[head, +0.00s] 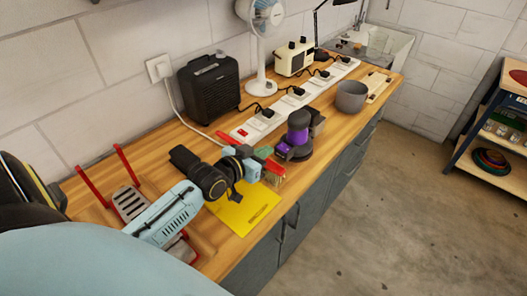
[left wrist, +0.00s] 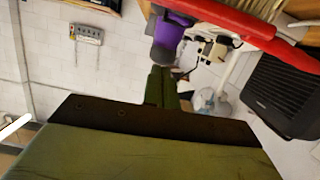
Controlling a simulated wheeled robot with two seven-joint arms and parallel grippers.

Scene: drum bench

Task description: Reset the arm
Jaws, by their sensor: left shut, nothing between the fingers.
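My left arm reaches in from the left in the head view, low over the wooden bench. Its left gripper (head: 263,154) is shut and empty, close to a red-handled brush (head: 273,166) on the bench. I cannot tell whether they touch. In the left wrist view the green fingers of the left gripper (left wrist: 164,88) are together, and the red brush handle (left wrist: 235,22) crosses the top of the picture. My right gripper is not in view.
A yellow sheet (head: 240,213) lies under my arm. A purple and black tool (head: 297,140), a grey pot (head: 351,97), a white power strip (head: 262,122), a black heater (head: 209,87) and a fan (head: 262,20) stand beyond. A red-handled rack (head: 129,204) is at left.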

